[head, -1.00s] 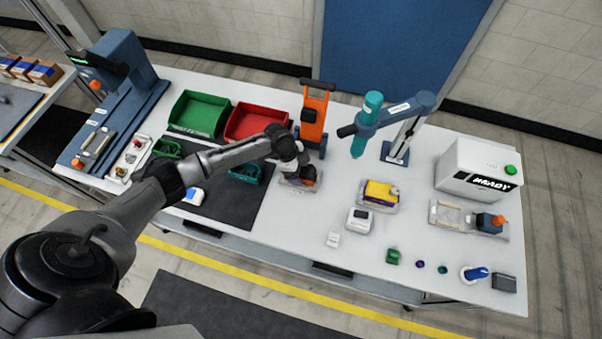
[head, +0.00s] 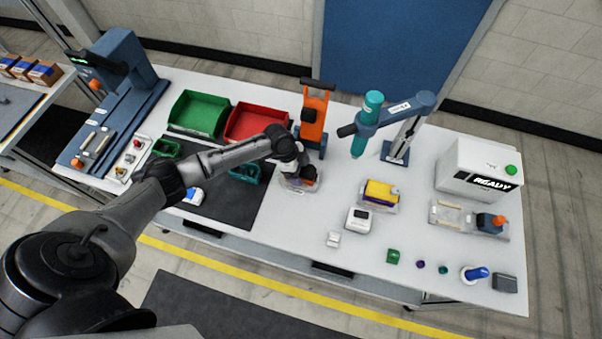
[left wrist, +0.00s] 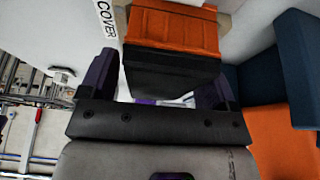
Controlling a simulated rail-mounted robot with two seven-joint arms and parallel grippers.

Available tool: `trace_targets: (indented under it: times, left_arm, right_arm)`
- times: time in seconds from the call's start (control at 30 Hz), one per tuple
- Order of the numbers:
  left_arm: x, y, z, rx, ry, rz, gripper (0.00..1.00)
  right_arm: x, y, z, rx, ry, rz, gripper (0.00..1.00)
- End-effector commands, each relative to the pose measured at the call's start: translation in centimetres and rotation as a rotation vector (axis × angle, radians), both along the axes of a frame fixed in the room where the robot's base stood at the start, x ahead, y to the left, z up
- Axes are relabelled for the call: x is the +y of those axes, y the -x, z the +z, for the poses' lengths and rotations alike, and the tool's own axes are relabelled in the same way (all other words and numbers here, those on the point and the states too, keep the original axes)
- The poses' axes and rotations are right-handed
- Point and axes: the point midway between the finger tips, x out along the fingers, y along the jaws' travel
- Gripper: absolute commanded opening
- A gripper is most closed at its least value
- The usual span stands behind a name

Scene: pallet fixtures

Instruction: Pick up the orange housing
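The orange housing (head: 311,179) sits on a small pale fixture (head: 299,187) just right of the dark mat, partly hidden under my left gripper (head: 299,173). In the left wrist view the housing (left wrist: 172,30) is a ribbed orange block with a dark lower face, in front of the palm. My left gripper (left wrist: 158,92) has its two purple fingers wide apart, one towards each side of the block. A light gap shows beside the left finger; contact on the right is hidden. My right gripper is not in view.
An orange upright stand (head: 313,128) is close behind the gripper. A red bin (head: 257,122) and a green bin (head: 199,114) stand back left. A fixture with a yellow-and-purple part (head: 381,191) is to the right.

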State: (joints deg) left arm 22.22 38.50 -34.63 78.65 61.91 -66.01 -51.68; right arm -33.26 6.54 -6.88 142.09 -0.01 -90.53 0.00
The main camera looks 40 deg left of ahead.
Motion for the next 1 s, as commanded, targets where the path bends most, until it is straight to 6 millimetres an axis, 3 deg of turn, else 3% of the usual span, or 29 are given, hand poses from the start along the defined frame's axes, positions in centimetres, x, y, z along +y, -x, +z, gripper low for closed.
trace_targets:
  times: [0.07, 0.53, 0.77, 1.0]
  left_arm:
    - [0.0, 0.0, 0.0, 0.0, 0.0, 0.0, 0.75]
    - [0.0, 0.0, 0.1, -0.001, 0.001, 0.0, 0.31]
    - [0.0, 0.0, 0.3, -0.001, 0.001, 0.0, 0.31]
    - [0.1, -0.1, 3.3, -0.003, -0.001, -0.003, 0.31]
  right_arm:
    - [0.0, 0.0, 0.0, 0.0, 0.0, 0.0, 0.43]
    - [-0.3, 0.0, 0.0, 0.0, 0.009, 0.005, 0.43]
    - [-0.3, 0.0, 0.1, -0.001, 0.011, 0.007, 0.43]
    - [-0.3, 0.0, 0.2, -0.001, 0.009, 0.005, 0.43]
